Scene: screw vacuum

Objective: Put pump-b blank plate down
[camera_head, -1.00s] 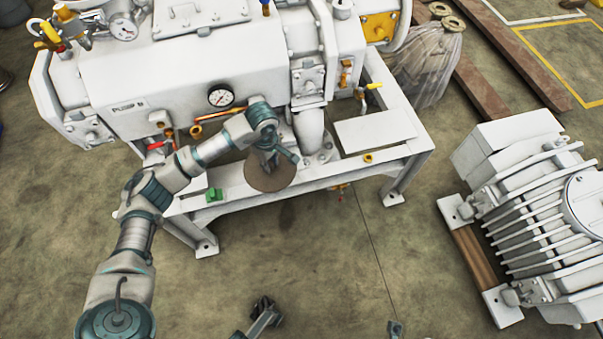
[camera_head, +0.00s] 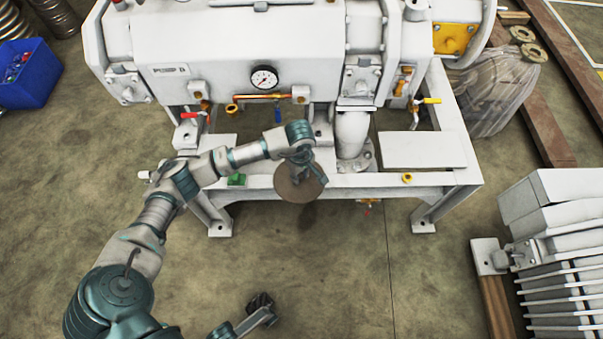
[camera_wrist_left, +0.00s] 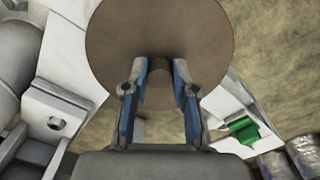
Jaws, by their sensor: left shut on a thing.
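The pump-b blank plate, a brown round disc (camera_head: 292,190), is in my left gripper (camera_head: 308,170), in front of the pump frame's front rail. In the left wrist view the disc (camera_wrist_left: 160,30) lies beyond the fingers. The two blue-padded fingers (camera_wrist_left: 158,90) are shut on a short stub at its middle. The plate overlaps the white rail in the head view; I cannot tell whether it touches it. Pump B (camera_head: 215,60) stands behind on its white frame (camera_head: 345,186). A dark gripper (camera_head: 262,304), apparently my right one, is low in the head view; its fingers are unclear.
A green block (camera_head: 236,180) sits on the rail left of the plate and a yellow ring (camera_head: 407,178) to its right. A white flat plate (camera_head: 422,150) lies on the frame's right. A finned white machine (camera_head: 550,225) stands at right.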

